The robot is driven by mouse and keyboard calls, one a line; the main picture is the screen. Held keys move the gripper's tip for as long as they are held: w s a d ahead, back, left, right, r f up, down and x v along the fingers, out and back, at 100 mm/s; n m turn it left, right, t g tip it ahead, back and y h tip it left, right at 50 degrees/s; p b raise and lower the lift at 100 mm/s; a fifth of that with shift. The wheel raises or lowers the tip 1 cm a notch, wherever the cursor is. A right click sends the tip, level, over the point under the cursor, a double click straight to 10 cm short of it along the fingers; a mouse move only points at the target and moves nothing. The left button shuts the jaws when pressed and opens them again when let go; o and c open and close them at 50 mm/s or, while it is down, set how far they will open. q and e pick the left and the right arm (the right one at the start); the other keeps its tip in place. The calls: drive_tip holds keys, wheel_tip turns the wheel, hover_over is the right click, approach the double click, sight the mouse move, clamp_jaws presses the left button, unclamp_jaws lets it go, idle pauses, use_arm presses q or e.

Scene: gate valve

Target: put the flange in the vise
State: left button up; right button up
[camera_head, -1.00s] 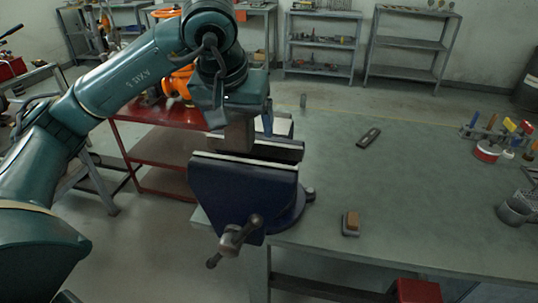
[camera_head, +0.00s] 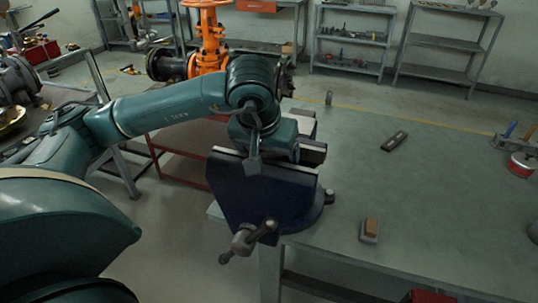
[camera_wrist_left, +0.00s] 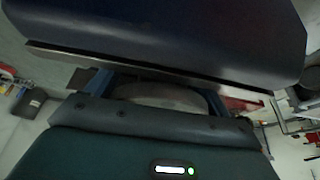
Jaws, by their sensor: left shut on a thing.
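The dark blue vise (camera_head: 262,192) is clamped at the near left corner of the workbench, with its pale jaw edges on top. My left wrist is low over the vise jaws and hides the fingers in the head view. In the left wrist view, my left gripper (camera_wrist_left: 155,84) has blue fingers on both sides of a grey, round-edged flange (camera_wrist_left: 155,97) and is shut on it. The vise's dark body and metal jaw edge (camera_wrist_left: 150,67) fill the upper part of that view, close to the flange. I cannot tell how deep the flange sits between the jaws. My right gripper is not in view.
The workbench (camera_head: 430,210) is mostly clear. A small brown-topped block (camera_head: 370,229) and a dark flat bar (camera_head: 394,141) lie on it. A red tin (camera_head: 521,164) is at the right. An orange valve (camera_head: 211,40) stands behind my arm.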

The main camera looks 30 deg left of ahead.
use_arm(q)
drive_tip(key=shift+f, duration=0.3)
drive_tip(key=shift+f, duration=0.15)
drive_tip(key=o, duration=1.6)
drive_tip(key=shift+o, duration=0.2)
drive_tip(key=shift+r, duration=0.25)
drive_tip(key=v, duration=1.1)
drive_tip(key=shift+s+d+r, duration=0.15)
drive_tip(key=shift+s+r, duration=0.15)
